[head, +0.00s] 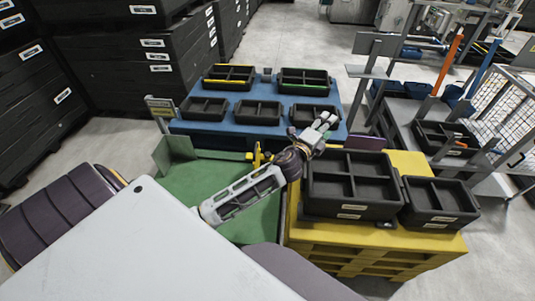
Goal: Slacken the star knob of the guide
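The star knob cannot be made out in the head view. A small yellow upright piece (257,155) stands at the far edge of the green surface (215,176); whether it belongs to the guide is unclear. My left gripper (327,120) is over the gap between the blue table and the yellow stand, just beyond the two-by-two black tray. Its fingers are too small to tell whether they are apart, and no held thing shows. My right gripper is not in view.
A blue table (225,128) bears several black trays. A black divided tray (350,180) and a smaller one (440,201) sit on the yellow stand (370,240). Black crates (130,50) are stacked at the left. A wire-mesh fence (505,105) stands at the right.

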